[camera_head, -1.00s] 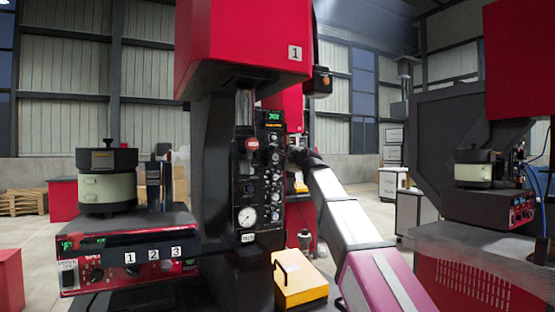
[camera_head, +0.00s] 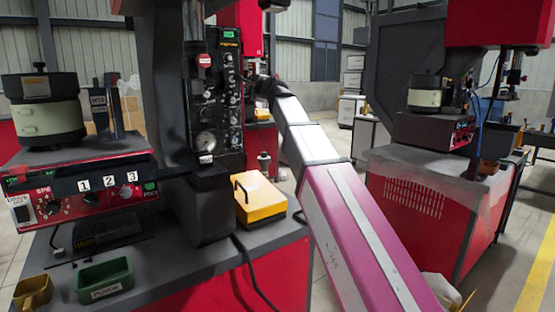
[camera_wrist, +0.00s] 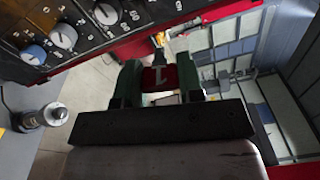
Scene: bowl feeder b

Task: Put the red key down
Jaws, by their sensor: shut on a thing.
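In the wrist view, the red key (camera_wrist: 160,78), with a pale mark on its face, sits between the green fingers of my gripper (camera_wrist: 160,82). The gripper is shut on it and holds it in the air. In the head view, my gripper (camera_head: 264,86) is at the right side of the black control panel (camera_head: 228,95), at the end of my outstretched arm. The key cannot be made out there. In the wrist view, the panel's dials (camera_wrist: 64,36) are at the upper left, apart from the fingers.
A yellow case (camera_head: 262,203) stands on the grey bench (camera_head: 165,262) right of the press column. A green bin (camera_head: 104,279) and a yellow scoop-like bin (camera_head: 33,291) are at the front left. A red control box (camera_head: 90,190) carries the bowl feeder (camera_head: 45,118). Another red machine (camera_head: 425,205) stands at right.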

